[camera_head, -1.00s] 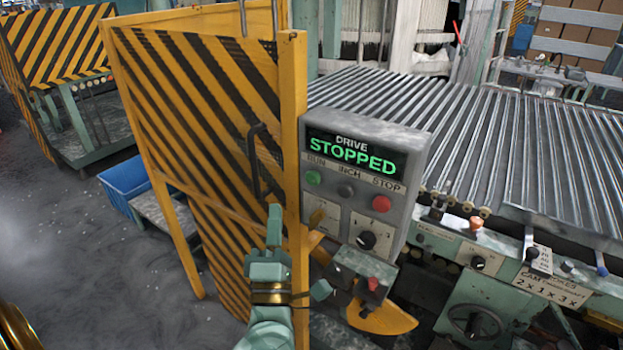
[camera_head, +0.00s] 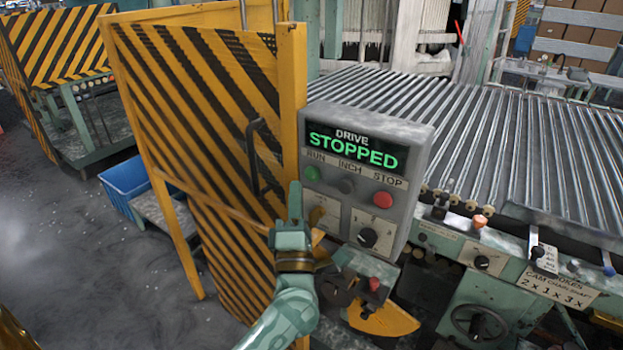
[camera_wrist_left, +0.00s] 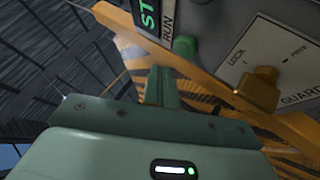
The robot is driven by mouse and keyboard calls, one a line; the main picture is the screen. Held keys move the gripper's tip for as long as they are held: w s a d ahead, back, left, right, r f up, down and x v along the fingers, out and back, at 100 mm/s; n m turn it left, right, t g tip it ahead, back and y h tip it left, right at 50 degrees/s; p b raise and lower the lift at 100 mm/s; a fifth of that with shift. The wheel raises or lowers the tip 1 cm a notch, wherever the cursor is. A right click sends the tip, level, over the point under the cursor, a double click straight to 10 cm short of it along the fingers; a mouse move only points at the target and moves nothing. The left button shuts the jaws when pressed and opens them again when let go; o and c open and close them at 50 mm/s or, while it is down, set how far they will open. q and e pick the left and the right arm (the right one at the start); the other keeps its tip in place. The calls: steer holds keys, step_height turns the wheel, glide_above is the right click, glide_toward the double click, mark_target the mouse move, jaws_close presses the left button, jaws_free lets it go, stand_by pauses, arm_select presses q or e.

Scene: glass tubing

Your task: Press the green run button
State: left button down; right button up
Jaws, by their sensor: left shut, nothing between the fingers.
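The green run button (camera_head: 312,173) sits at the left of the grey control box (camera_head: 420,150), under the "RUN" label. In the left wrist view the green button (camera_wrist_left: 184,46) shows above and right of the shut fingertips (camera_wrist_left: 160,72). My right gripper is not in view.
Beside RUN are a dark inch button (camera_head: 346,186) and a red stop button (camera_head: 382,200). A black knob (camera_head: 367,237) sits lower on the box. A yellow-and-black striped guard door (camera_head: 200,110) stands at left, its yellow post beside the box. A roller bed (camera_head: 510,150) lies behind.

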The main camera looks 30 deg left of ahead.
mark_target(307, 170)
arm_select(q)
steer(key=shift+w+d, duration=0.1)
steer(key=shift+w, duration=0.9)
steer(key=shift+w+r, duration=0.1)
steer(key=shift+w, duration=0.05)
stand_by(1.3)
steer(key=shift+w, duration=0.3)
steer(key=shift+w, duration=0.45)
stand_by(0.6)
steer(key=shift+s, duration=0.1)
steer(key=shift+s+p, duration=0.4)
steer(key=shift+s, duration=0.4)
